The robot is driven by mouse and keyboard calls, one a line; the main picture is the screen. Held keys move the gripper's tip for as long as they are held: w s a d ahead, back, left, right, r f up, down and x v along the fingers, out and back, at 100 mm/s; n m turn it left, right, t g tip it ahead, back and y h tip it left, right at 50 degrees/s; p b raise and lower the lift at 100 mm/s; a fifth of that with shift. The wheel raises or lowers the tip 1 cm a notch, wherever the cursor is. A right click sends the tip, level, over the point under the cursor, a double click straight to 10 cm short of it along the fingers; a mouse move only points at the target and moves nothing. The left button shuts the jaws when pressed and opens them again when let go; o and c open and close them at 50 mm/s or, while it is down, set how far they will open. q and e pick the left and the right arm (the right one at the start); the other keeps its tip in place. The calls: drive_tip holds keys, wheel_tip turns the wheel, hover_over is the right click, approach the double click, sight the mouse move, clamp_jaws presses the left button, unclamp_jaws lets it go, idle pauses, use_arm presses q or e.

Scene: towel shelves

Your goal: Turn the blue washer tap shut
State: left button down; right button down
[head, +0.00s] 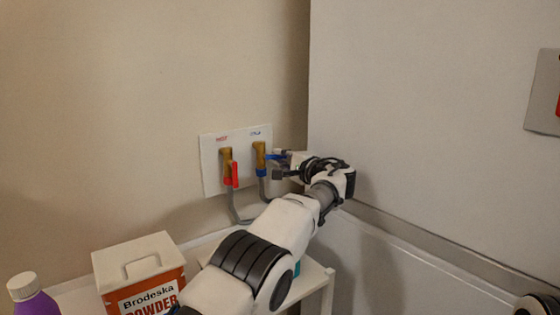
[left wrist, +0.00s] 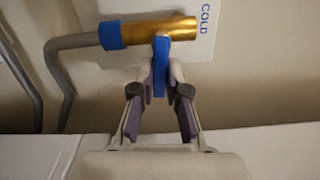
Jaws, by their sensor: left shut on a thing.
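The blue washer tap has a brass body (head: 259,153) on a white wall plate, and it also shows in the left wrist view (left wrist: 180,32) beside the word COLD. Its blue lever (left wrist: 160,62) stands out crosswise to the brass body, pointing right in the head view. My left gripper (head: 281,164) has come in from the right of the tap. In the left wrist view its fingertips (left wrist: 160,78) are shut on the blue lever, one on each side. The lever's outer end lies between the fingers.
A red-handled tap (head: 233,174) sits just left of the blue one, its lever hanging down. Grey hoses (head: 236,209) run below both taps. A Brodeska powder box (head: 140,270) and a purple bottle (head: 33,298) stand lower left. A wall corner is close on the right.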

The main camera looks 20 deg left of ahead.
use_arm(q)
drive_tip(key=shift+r+n, duration=0.2)
drive_tip(key=shift+n, duration=0.6)
drive_tip(key=c, duration=1.2)
unclamp_jaws()
drive_tip(key=shift+o, duration=0.2)
